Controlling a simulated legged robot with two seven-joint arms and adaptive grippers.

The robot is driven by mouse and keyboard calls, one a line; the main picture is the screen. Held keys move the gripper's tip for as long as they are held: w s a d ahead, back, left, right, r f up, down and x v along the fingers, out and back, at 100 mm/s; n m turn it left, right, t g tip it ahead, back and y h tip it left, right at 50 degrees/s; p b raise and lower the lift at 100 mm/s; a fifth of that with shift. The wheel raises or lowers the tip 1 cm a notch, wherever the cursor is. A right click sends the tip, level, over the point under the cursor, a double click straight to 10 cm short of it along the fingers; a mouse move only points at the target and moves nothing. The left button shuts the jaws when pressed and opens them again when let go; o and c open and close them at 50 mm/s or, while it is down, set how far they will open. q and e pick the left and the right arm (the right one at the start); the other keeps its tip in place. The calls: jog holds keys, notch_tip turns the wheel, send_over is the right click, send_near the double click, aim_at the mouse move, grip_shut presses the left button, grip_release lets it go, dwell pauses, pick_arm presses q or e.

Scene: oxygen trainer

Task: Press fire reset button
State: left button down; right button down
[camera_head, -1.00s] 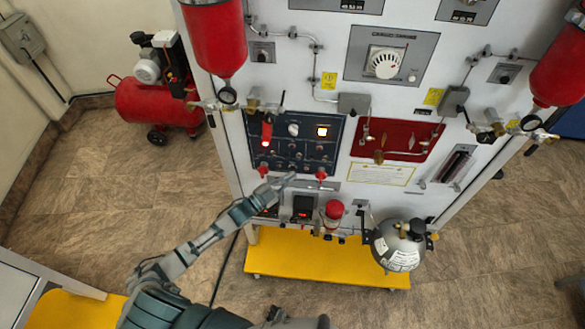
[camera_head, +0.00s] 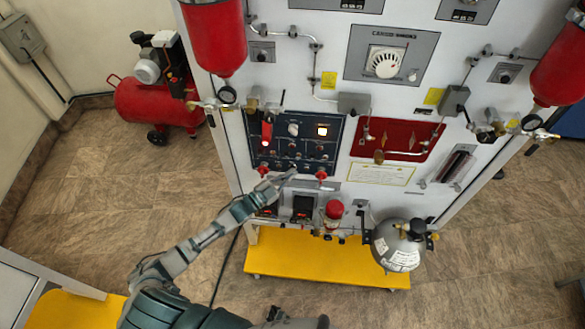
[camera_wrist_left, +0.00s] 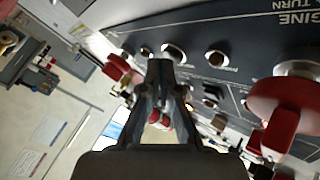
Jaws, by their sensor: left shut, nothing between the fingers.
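The dark blue control panel (camera_head: 285,154) is on the front of the white trainer. It carries small knobs and buttons, a lit square lamp (camera_head: 322,131) and a red handle (camera_head: 267,132). Which button is the fire reset is too small to read in the head view. My left gripper (camera_head: 290,174) is shut and empty at the panel's lower edge, between two red knobs. In the left wrist view its closed fingers (camera_wrist_left: 160,72) point at the panel (camera_wrist_left: 225,40) beside a row of small buttons; contact cannot be told. My right gripper is out of view.
A red valve knob (camera_wrist_left: 285,110) stands out close to the fingers at the right of the wrist view. A red-topped unit (camera_head: 334,210) and a grey bottle (camera_head: 397,246) sit lower on the trainer. The yellow base (camera_head: 300,262) juts out below.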

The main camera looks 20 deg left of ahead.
pick_arm(q)
jog(key=shift+w+a, duration=0.1)
jog(key=shift+w, duration=0.15)
jog(key=shift+s, duration=0.15)
dwell(0.4)
jog(key=shift+s+d+p, duration=0.2)
jog(key=shift+s+p, duration=0.3)
jog(key=shift+s, duration=0.15)
jog(key=s+p, duration=0.1)
jog(key=s, duration=0.1)
jog(key=s+d+p, duration=0.1)
jog(key=s+p, duration=0.1)
jog(key=s, duration=0.1)
jog(key=shift+d, duration=0.1)
